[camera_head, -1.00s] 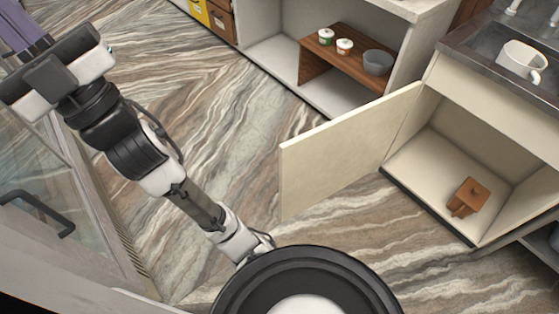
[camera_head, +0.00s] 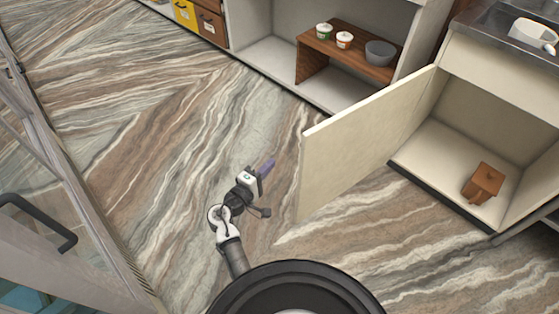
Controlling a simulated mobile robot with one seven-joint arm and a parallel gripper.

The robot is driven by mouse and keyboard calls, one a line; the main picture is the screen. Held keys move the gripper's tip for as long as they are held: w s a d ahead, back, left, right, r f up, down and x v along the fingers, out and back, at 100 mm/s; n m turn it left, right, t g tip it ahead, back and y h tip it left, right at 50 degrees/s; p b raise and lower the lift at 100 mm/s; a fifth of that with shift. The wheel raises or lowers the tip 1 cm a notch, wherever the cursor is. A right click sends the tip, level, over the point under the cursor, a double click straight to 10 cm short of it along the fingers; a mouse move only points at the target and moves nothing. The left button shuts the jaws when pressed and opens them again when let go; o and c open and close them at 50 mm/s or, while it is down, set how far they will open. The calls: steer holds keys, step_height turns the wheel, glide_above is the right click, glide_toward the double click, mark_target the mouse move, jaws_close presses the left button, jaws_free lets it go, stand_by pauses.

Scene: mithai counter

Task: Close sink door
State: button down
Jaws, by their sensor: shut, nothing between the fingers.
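The sink door (camera_head: 365,140) is a cream panel standing wide open, hinged at the left side of the sink cabinet (camera_head: 495,85). It sticks out into the floor space toward me. My gripper (camera_head: 268,163) is to the left of the door's free edge, with a gap of floor showing between them in the picture. Its fingers look shut and empty, pointing up and to the right. The lower free corner of the door is near the floor in the middle of the picture.
A small brown wooden box (camera_head: 484,182) sits inside the open cabinet. A steel sink (camera_head: 490,32) with a white mug (camera_head: 532,32) is above. A brown shelf (camera_head: 345,50) holds two tubs and a grey bowl (camera_head: 380,53). A handled glass panel (camera_head: 40,220) is at left. Patterned floor is clear.

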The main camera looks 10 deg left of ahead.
steer(key=w+d+p, duration=0.3)
steer(key=w+d, duration=0.2)
steer(key=d, duration=0.1)
steer(key=shift+w+d, duration=0.2)
steer(key=shift+d, duration=0.2)
steer(key=shift+r, duration=0.1)
